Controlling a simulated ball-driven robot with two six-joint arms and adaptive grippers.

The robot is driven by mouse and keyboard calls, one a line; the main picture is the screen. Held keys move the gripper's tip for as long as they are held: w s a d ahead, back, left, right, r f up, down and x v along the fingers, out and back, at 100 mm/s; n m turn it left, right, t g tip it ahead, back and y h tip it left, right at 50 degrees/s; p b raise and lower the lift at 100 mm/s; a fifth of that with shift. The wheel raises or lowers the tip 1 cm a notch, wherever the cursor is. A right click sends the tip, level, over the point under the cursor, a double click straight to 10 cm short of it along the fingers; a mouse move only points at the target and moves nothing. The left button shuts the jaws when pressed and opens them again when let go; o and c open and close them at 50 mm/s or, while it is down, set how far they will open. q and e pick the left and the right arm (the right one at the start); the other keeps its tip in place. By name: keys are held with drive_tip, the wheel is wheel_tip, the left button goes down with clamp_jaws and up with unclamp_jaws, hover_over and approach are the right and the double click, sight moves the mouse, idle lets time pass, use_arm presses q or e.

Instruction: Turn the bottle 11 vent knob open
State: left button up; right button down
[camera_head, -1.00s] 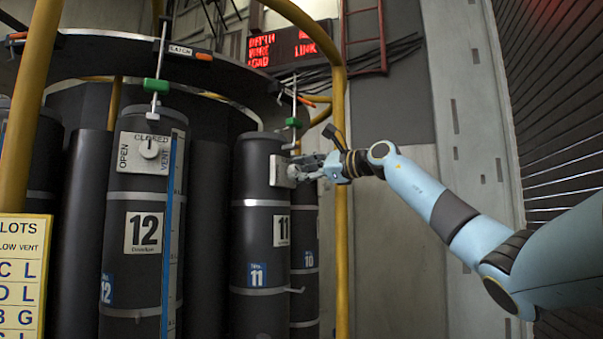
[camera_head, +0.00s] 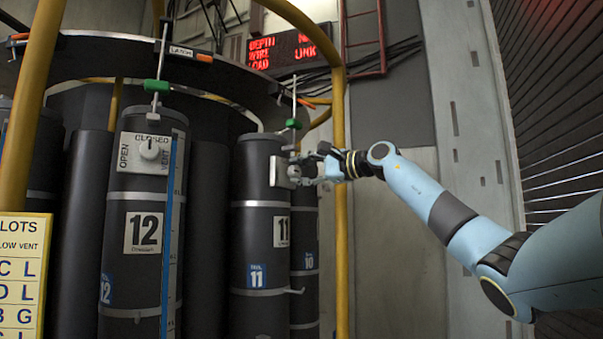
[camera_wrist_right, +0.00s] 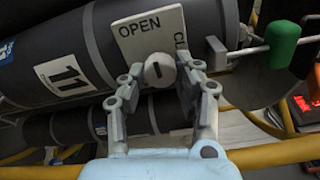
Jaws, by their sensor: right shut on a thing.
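My right gripper (camera_head: 300,171) is at the knob, coming from the right. In the wrist view its two fingers (camera_wrist_right: 158,84) are on either side of the knob, shut on it. My left gripper is out of view.
Bottle 12 (camera_head: 143,270) stands to the left with its own vent knob (camera_head: 149,150). A green-handled latch (camera_head: 293,123) hangs just above bottle 11's plate. A yellow rail (camera_head: 341,230) rises close to my right gripper. Grey wall lies behind.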

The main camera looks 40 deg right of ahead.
drive_tip(key=shift+f, duration=0.1)
drive_tip(key=c, duration=0.9)
unclamp_jaws()
drive_tip(key=shift+c, duration=0.2)
drive_tip(key=shift+s, duration=0.1)
drive_tip(key=v, duration=0.7)
drive_tip(key=shift+s, duration=0.15)
